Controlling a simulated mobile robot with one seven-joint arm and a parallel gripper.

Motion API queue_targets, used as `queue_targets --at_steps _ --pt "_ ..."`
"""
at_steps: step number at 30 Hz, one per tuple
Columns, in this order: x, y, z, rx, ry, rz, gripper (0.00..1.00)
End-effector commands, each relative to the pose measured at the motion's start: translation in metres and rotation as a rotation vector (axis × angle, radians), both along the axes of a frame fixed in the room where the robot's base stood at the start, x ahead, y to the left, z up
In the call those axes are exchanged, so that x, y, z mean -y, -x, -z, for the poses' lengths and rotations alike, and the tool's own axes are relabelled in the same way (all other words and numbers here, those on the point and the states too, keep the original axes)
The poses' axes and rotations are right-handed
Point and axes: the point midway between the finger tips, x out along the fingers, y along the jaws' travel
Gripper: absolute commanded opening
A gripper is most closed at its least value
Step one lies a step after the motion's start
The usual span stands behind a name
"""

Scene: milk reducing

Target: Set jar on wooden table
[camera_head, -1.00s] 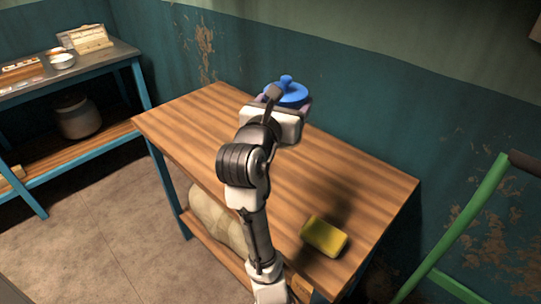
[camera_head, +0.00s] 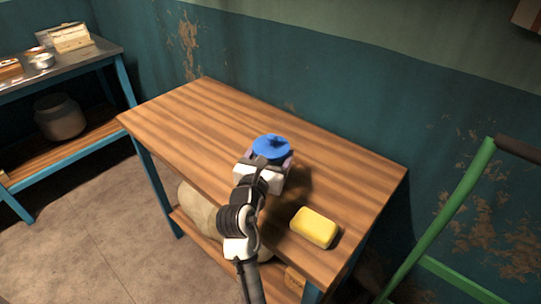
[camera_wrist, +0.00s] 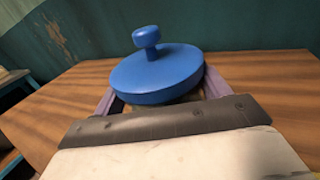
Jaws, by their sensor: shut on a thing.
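The jar shows mainly as its round blue lid with a knob (camera_head: 271,147); the lid also fills the middle of the wrist view (camera_wrist: 158,73). My gripper (camera_head: 268,165) is shut on the jar, with a purple finger on each side of it just below the lid. The jar's body is mostly hidden by the lid and my gripper. The jar is upright over the middle of the wooden table (camera_head: 215,110). I cannot tell whether its base touches the tabletop.
A yellow sponge-like block (camera_head: 314,227) lies on the table's front right part. The left and back of the tabletop are clear. A wall stands behind. A green metal frame (camera_head: 445,215) is at right, and a metal-topped table (camera_head: 95,54) at far left.

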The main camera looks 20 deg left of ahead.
Motion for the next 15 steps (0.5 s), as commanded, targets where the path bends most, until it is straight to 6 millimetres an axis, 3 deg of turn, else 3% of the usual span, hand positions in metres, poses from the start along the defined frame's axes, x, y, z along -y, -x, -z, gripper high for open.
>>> queue_targets --at_steps 11,12,15 --pt "0.0001 0.0002 0.0047 0.003 -0.001 -0.001 0.07" --pt "0.0001 0.0001 0.0064 0.001 -0.001 -0.001 0.76" --pt "0.0000 0.0000 0.0059 0.002 -0.001 -0.001 0.89"
